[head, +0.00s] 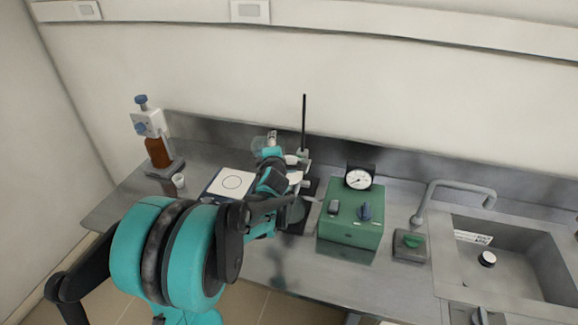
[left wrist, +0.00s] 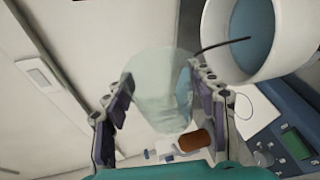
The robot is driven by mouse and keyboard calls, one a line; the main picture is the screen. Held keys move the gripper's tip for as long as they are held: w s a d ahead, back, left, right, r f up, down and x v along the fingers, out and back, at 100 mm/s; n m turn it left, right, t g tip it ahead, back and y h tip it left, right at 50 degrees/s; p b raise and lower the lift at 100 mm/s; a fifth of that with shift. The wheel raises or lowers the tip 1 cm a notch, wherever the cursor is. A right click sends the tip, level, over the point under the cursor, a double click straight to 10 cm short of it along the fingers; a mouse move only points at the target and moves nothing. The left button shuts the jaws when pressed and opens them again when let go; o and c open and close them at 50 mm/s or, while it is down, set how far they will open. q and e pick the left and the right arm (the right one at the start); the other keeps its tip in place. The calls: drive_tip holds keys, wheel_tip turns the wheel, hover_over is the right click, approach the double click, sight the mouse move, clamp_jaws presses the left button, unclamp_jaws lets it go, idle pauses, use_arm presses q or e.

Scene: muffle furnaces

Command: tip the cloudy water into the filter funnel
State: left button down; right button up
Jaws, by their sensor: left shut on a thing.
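My left gripper (left wrist: 160,82) is shut on a clear glass beaker (left wrist: 160,100), with a finger on either side. The beaker looks tilted, with pale cloudy liquid inside. In the head view my left gripper (head: 271,150) and the beaker (head: 262,142) are above and just behind the white filter funnel (head: 295,176). In the left wrist view the funnel's wide rim (left wrist: 210,45) is beside the beaker, with a bluish surface inside. A flask (head: 296,212) under the funnel is partly hidden by my arm. My right gripper is not in view.
A stand rod (head: 304,122) rises behind the funnel. A green pump box (head: 350,226) with a gauge (head: 359,177) stands to the right, then a sink (head: 510,265). A blue device with a white plate (head: 232,183) and a brown bottle dispenser (head: 157,150) stand left.

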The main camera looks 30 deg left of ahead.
use_arm(q)
drive_tip(key=shift+d+m+y+b, duration=0.2)
drive_tip(key=shift+m+y+b, duration=0.1)
drive_tip(key=shift+m, duration=0.1)
idle(0.8)
drive_tip(key=shift+d+m, duration=0.15)
drive_tip(key=shift+m, duration=0.25)
drive_tip(key=shift+r, duration=0.1)
idle(0.5)
drive_tip(key=shift+a+r+n, duration=0.2)
drive_tip(key=shift+a+n, duration=0.05)
drive_tip(key=shift+n, duration=0.15)
drive_tip(key=shift+s+a+r+n+p, duration=0.1)
drive_tip(key=shift+a+r+n+p, duration=0.2)
drive_tip(key=shift+n+p, duration=0.4)
drive_tip(key=shift+a+f+n+h+p, duration=0.15)
drive_tip(key=shift+a+n+h+p, duration=0.2)
drive_tip(key=shift+h, duration=0.35)
drive_tip(key=shift+d, duration=0.1)
